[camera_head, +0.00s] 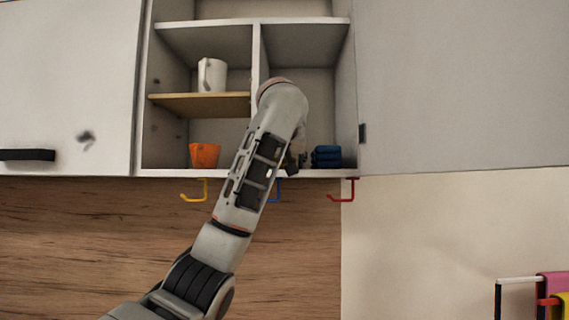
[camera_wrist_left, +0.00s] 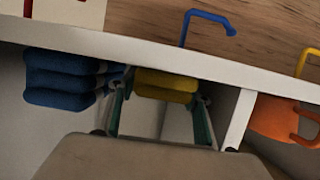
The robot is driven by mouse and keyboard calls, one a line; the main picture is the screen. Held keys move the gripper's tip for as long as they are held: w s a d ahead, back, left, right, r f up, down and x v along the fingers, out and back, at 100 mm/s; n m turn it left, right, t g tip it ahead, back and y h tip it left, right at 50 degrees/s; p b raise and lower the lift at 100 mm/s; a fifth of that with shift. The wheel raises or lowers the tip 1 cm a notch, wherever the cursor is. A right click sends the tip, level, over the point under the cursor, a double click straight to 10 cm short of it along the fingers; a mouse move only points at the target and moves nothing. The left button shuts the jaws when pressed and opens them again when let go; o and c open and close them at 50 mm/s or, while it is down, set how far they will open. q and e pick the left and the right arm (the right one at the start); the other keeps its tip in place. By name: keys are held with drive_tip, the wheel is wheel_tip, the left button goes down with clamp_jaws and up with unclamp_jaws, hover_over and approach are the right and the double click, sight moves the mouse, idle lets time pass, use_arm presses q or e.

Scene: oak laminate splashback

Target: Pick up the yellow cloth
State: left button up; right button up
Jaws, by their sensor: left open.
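A folded yellow cloth (camera_wrist_left: 166,86) lies in the cupboard's lower right compartment, between the blue cloths and the divider, as the left wrist view shows. In the head view my arm hides it. My left gripper (camera_wrist_left: 162,102) is open, with one finger on each side of the yellow cloth. I cannot tell whether the fingers touch it. In the head view my left gripper (camera_head: 296,156) is mostly hidden behind my arm. My right gripper is not in view.
A stack of folded blue cloths (camera_head: 326,156) sits beside the gripper. An orange mug (camera_head: 204,155) stands across the divider (camera_wrist_left: 239,118), a white mug (camera_head: 212,75) above it. Yellow (camera_head: 196,194), blue (camera_wrist_left: 206,24) and red (camera_head: 344,192) hooks hang below. Another yellow cloth (camera_head: 562,308) hangs lower right.

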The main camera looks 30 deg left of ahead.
use_arm(q)
drive_tip(key=c, duration=0.8)
drive_tip(key=shift+o, duration=0.2)
drive_tip(key=shift+r, duration=0.1)
